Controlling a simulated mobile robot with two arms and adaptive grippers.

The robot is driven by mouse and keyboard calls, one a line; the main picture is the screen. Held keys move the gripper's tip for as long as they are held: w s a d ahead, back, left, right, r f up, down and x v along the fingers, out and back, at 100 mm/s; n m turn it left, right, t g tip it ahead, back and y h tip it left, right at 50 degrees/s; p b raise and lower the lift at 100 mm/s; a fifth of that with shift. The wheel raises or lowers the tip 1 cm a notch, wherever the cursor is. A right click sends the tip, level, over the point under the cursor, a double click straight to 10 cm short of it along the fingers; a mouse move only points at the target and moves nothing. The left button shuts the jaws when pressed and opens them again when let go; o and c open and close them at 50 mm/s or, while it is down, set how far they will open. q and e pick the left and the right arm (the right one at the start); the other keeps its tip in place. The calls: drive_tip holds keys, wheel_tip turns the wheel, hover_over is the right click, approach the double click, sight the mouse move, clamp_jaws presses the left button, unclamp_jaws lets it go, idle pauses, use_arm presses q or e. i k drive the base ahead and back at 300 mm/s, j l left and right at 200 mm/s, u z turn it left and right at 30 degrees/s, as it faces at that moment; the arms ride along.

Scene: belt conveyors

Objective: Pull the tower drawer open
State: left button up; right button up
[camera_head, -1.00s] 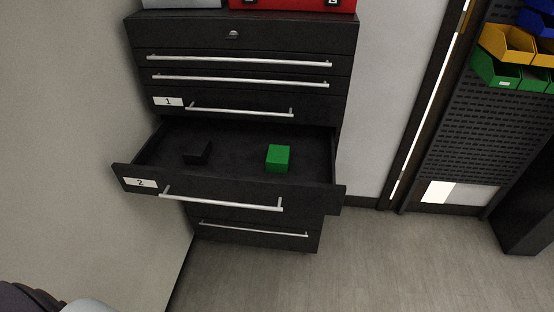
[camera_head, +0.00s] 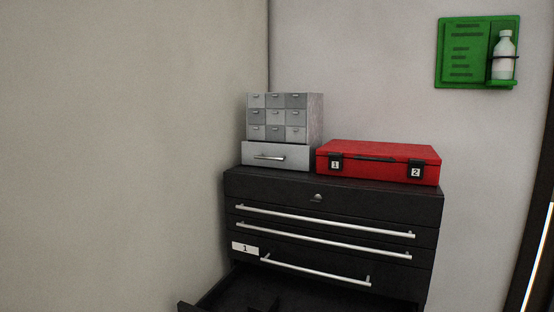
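A small grey drawer tower (camera_head: 284,118) stands on top of a black cabinet (camera_head: 330,191) at its left end. Its upper part has rows of small drawers, which look shut. Its wide bottom drawer (camera_head: 290,158) has a metal handle (camera_head: 269,157). That drawer's front stands slightly proud of the small ones; I cannot tell whether it is pulled out a little. On the black cabinet, the drawer labelled 1 (camera_head: 315,263) is shut. Below it an open drawer (camera_head: 190,306) is cut off by the bottom edge. Neither of my grippers is in view.
A red case (camera_head: 379,160) with latches marked 1 and 2 lies right of the tower. A green wall panel (camera_head: 463,52) holding a white bottle (camera_head: 503,55) hangs at the upper right. A bare wall is close on the left. The open lower drawer sticks out in front.

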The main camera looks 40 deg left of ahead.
sight(289, 157)
drive_tip(key=u, duration=0.7)
